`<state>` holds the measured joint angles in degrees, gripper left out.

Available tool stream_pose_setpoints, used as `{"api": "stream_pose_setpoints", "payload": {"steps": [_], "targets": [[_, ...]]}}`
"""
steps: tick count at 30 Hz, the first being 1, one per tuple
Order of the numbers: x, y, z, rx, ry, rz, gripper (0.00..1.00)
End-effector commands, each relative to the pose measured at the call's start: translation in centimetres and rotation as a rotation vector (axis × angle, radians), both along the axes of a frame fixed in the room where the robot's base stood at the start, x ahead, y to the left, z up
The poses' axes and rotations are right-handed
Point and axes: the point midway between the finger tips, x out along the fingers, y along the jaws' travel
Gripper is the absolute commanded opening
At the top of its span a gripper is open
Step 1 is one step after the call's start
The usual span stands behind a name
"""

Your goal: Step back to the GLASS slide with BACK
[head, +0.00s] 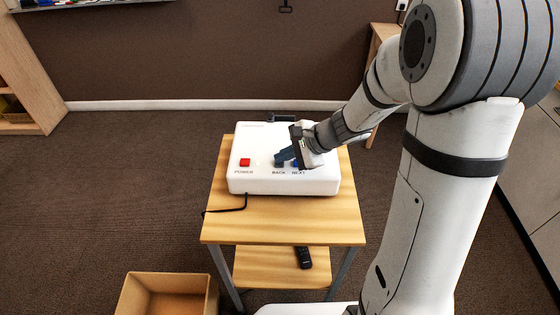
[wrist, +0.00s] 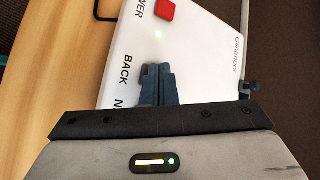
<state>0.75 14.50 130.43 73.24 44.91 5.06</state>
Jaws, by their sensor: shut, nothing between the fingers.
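A white projector (head: 262,183) stands on a small wooden table. Its top carries a red POWER button (head: 245,162), a BACK button (head: 279,163) and a NEXT button (head: 297,163), with their labels in front. My gripper (head: 282,155) is shut and empty, its fingertips over or at the BACK button. In the wrist view the shut fingers (wrist: 156,72) point at the projector top beside the word BACK and cover the button there. I cannot tell whether they touch it. No slide picture is in view.
The wooden table (head: 285,230) has bare room in front of the projector. A black cable (head: 228,208) runs over its left edge. A black remote (head: 304,257) lies on the lower shelf. An open box (head: 130,295) stands on the floor at the front left.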

Motion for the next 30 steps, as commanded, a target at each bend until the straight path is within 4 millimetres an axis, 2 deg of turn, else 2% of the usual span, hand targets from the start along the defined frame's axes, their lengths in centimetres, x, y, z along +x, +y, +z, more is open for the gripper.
{"api": "stream_pose_setpoints", "payload": {"steps": [10,23,30], "targets": [[0.0,0.0,1.6,0.000,-0.001,0.001,0.00],[0.0,0.0,1.9,0.000,0.000,0.000,0.00],[0.0,0.0,4.1,0.000,-0.001,-0.001,0.00]]}}
